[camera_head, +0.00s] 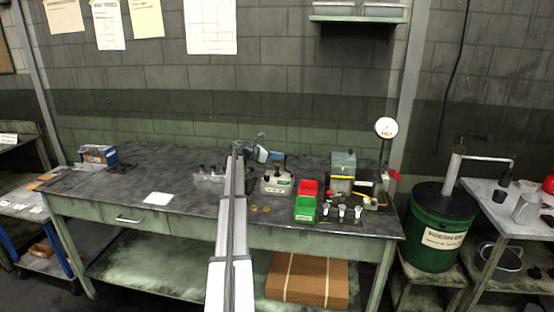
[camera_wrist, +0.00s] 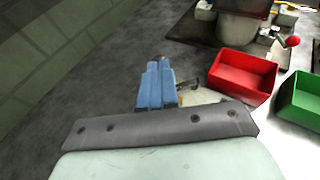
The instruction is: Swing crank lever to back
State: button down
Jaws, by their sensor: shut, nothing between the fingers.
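My gripper (camera_head: 262,155) is over the middle of the workbench, at the end of my arm. Its blue fingers (camera_wrist: 157,82) are together and empty in the wrist view. Which lever is the crank is unclear.
Small white-topped items (camera_head: 342,211) line the front. The bench (camera_head: 190,180) is mostly clear at left.

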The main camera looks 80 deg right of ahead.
jog(key=d+m+y, duration=0.1)
jog(key=d+m+g+y, duration=0.1)
jog(key=shift+s+m+g+y, duration=0.15)
jog(key=shift+m+g+y, duration=0.15)
jog(key=shift+y, duration=0.1)
jog(key=shift+s+d+m+y, duration=0.15)
jog(key=shift+s+m+y, duration=0.05)
jog(key=shift+m+y, duration=0.35)
jog(key=shift+s+d, duration=0.45)
jog(key=shift+d, duration=0.1)
jog(key=shift+s+d, duration=0.1)
jog(key=w+d+v, duration=0.1)
jog(key=d+v, duration=0.1)
jog(key=v, duration=1.2)
jog(key=shift+d+f, duration=0.25)
jog(key=shift+d, duration=0.1)
